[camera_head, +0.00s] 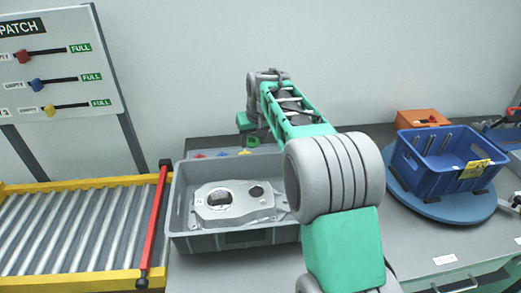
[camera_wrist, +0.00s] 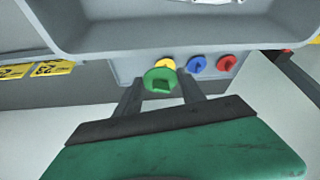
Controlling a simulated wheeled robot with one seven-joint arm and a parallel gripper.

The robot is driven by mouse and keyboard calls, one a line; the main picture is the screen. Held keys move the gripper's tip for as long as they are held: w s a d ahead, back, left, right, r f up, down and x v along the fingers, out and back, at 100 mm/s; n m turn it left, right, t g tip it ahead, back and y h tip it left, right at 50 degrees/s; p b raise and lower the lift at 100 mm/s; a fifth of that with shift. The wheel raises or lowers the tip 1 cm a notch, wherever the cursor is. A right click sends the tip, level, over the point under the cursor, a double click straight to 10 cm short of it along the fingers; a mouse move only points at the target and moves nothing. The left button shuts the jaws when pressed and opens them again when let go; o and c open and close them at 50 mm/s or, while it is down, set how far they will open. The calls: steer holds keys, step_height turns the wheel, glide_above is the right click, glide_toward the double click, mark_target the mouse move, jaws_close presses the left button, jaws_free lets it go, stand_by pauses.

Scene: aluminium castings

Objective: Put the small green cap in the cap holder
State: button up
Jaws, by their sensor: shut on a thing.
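The small green cap (camera_wrist: 161,80) is between the fingertips of my gripper (camera_wrist: 160,86), which is shut on it. In the head view the green cap (camera_head: 252,142) shows at the tip of my gripper, behind the grey bin. A grey surface (camera_wrist: 213,80) that looks like the cap holder carries a yellow cap (camera_wrist: 166,63), a blue cap (camera_wrist: 197,64) and a red cap (camera_wrist: 227,63) in a row. The green cap partly covers the yellow cap in the wrist view. I cannot tell whether the green cap touches the holder.
A grey bin (camera_head: 235,238) with an aluminium casting (camera_head: 237,203) stands in front of the caps. A roller conveyor (camera_head: 75,225) lies left. A blue crate (camera_head: 435,180) stands on a round blue turntable (camera_head: 440,208) at right, with an orange box (camera_head: 420,118) behind.

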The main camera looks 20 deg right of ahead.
steer(key=w+d+f, duration=0.1)
steer(key=d+f, duration=0.1)
steer(key=w+d+f+p, duration=0.1)
steer(key=w+d+f, duration=0.1)
steer(key=w+d+f+p, duration=0.1)
steer(key=w+d+f, duration=0.1)
steer(key=d+f, duration=0.1)
steer(key=shift+w, duration=0.2)
steer(key=shift+w+d+f, duration=0.1)
steer(key=shift+f, duration=0.15)
steer(key=shift+w+d+f, duration=0.1)
steer(key=shift+f, duration=0.95)
steer(key=shift+w+d+f, duration=0.1)
steer(key=shift+f, duration=0.9)
steer(key=o, duration=1.2)
steer(key=shift+c, duration=0.2)
steer(key=shift+r, duration=0.15)
steer(key=shift+r, duration=0.35)
steer(key=v, duration=1.1)
steer(key=shift+s+r+b, duration=0.2)
steer(key=shift+r+b, duration=0.05)
steer(key=shift+b, duration=0.2)
